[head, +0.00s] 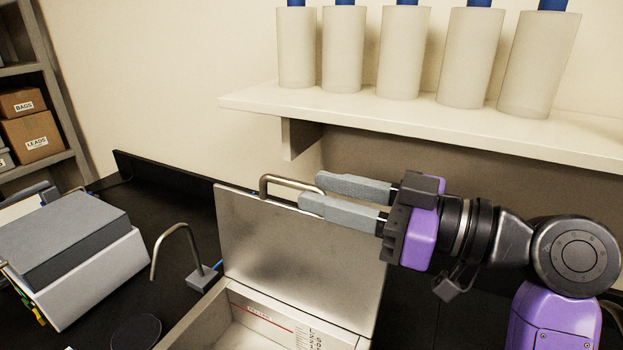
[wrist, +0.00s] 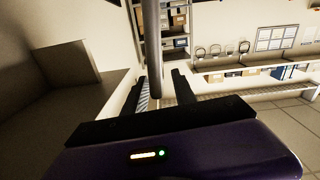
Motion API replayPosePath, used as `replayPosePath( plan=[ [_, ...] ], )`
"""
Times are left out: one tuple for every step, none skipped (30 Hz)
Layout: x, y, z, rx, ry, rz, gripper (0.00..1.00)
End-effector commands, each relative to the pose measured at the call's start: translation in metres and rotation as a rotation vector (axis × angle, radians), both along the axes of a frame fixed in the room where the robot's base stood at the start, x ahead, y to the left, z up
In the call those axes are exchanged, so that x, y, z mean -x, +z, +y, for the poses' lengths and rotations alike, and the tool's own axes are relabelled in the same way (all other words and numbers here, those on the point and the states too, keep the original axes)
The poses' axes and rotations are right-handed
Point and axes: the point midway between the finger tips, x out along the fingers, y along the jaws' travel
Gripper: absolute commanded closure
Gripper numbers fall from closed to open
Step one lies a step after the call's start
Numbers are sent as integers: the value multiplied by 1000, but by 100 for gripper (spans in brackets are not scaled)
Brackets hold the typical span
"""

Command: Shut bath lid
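The bath lid (head: 290,255) is a grey metal plate standing upright, open, at the back of the bath (head: 255,335). A bent metal handle (head: 285,182) sits along the lid's top edge. My gripper (head: 312,192) reaches in from the right at the handle, its two grey fingers apart. In the wrist view the handle bar (wrist: 152,45) runs down between the fingers (wrist: 158,80), with a gap visible on each side. The far end of the handle is hidden behind the near finger in the head view.
A shelf (head: 420,125) with several pale cylinders hangs above my arm. A curved metal tube (head: 175,232) on a small base stands left of the lid. A grey and white instrument (head: 75,255) is further left on the black bench (head: 140,185).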

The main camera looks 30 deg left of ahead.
Motion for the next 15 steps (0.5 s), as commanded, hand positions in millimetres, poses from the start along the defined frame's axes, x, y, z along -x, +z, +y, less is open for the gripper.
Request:
replayPosePath(
  plan=[
    [0, 2, 8, 0, 2, 1, 67],
    [0, 2, 12, 0, 1, 1, 67],
    [0, 1, 16, 0, 1, 0, 67],
    [0, 1, 18, 0, 1, 0, 67],
    [0, 1, 20, 0, 1, 0, 67],
    [0, 1, 23, 0, 0, 0, 67],
    [0, 1, 24, -1, 0, 0, 67],
    [0, 0, 25, 0, -1, 0, 67],
    [0, 0, 26, 0, -1, 0, 67],
    [0, 0, 27, 0, -1, 0, 67],
    [-1, 0, 27, 0, -1, 0, 67],
    [-1, 0, 27, 0, -2, 0, 67],
    [-1, 0, 27, 0, -2, 0, 67],
    [-1, 0, 27, 0, -2, 0, 67],
    [-1, 0, 27, 0, -2, 0, 67]
  ],
)
